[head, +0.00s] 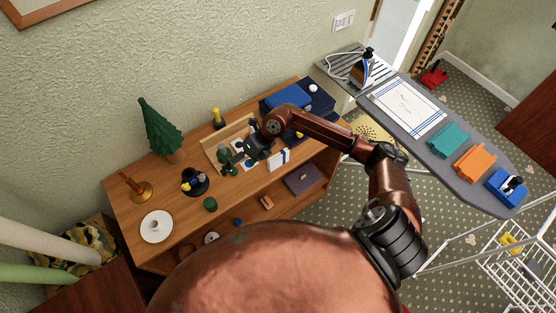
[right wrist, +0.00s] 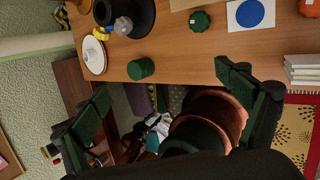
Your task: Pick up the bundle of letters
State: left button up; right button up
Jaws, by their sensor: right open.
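The white bundle with a blue band (head: 278,159), which looks like the letters, stands near the front edge of the wooden sideboard (head: 250,188). In the right wrist view a stack of white layers (right wrist: 302,70) at the right edge looks like the same bundle, partly cut off. My right gripper (head: 243,155) is open and empty above the sideboard, just left of the bundle. In the right wrist view its open fingers (right wrist: 165,100) reach over the sideboard's front edge, with the stack outside them to the right. My left gripper is not in view.
A green round tin (right wrist: 140,69) and a white plate (head: 156,226) stand left of the gripper. A wooden tray (head: 222,144) lies behind it. A dark blue box (head: 316,96) is at the right end. A green tree (head: 159,130) stands at the back.

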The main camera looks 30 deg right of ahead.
aim_at(278, 154)
jog(key=d+h, duration=0.2)
jog(key=d, duration=0.3)
jog(key=d+f+g+h, duration=0.1)
jog(key=d+h, duration=0.1)
jog(key=d, duration=0.4)
jog(key=d+f+h, duration=0.1)
jog(key=d+h, duration=0.1)
jog(key=d, duration=0.4)
jog(key=shift+w+m+g+h, duration=0.3)
jog(key=shift+w+g, duration=0.1)
jog(key=shift+d+f, duration=0.3)
jog(key=shift+a+f+p, duration=0.15)
jog(key=shift+f+p, duration=0.45)
jog(key=shift+f, duration=3)
jog(key=shift+c, duration=0.7)
jog(key=c, duration=1.1)
